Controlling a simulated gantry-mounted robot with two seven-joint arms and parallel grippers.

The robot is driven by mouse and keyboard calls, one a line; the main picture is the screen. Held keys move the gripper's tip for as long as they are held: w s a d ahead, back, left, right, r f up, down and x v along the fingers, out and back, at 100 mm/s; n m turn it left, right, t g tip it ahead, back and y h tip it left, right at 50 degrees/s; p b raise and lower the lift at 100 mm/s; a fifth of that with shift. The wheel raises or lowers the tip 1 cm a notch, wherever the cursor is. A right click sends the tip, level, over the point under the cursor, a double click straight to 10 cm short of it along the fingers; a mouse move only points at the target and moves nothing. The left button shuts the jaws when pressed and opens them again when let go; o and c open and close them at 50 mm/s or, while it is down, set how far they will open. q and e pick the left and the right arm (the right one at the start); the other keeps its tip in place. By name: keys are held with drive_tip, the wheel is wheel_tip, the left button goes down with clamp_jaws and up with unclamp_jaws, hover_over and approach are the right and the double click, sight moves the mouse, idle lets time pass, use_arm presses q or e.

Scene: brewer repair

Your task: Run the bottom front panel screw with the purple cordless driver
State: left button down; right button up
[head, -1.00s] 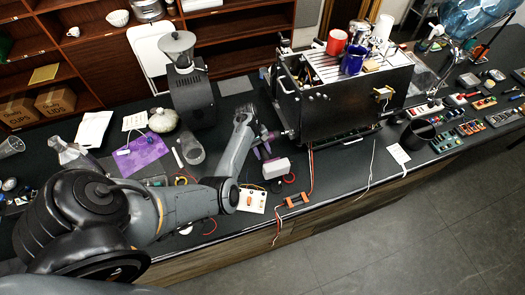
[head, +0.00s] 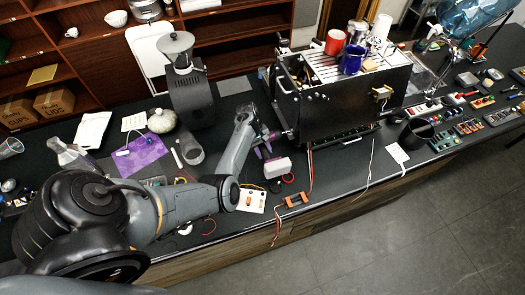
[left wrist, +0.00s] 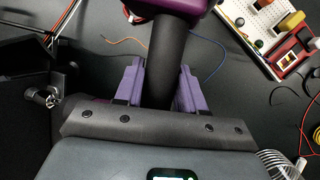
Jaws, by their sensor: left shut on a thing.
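My left gripper (head: 265,144) is shut on the purple cordless driver (head: 272,135) beside the lower near corner of the black brewer (head: 342,100). In the left wrist view, the purple fingers (left wrist: 160,88) close on both sides of the driver's black handle (left wrist: 166,60). The driver's purple body shows at the top edge there. In the head view, the driver's nose points right toward the brewer's lower front. The bottom screw and the driver's tip are too small or hidden to see, so I cannot tell whether they touch. My right gripper is not in view.
The black grinder (head: 187,85) stands left of the brewer. A pale block (head: 277,167), a white switch board (head: 251,200) and loose wires lie on the near side of the counter. Cups stand on the brewer's top. Several small parts and boards lie at the right.

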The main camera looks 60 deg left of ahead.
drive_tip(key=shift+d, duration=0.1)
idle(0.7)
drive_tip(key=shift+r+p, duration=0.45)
drive_tip(key=shift+p, duration=0.05)
idle(2.0)
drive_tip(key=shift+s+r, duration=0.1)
idle(0.6)
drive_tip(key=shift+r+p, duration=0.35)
drive_tip(key=shift+p, duration=0.05)
idle(0.5)
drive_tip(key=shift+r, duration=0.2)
idle(0.4)
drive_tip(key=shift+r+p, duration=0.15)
drive_tip(key=shift+p, duration=0.25)
idle(0.4)
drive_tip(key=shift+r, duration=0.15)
idle(0.6)
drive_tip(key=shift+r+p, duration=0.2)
drive_tip(key=shift+p, duration=0.1)
idle(0.7)
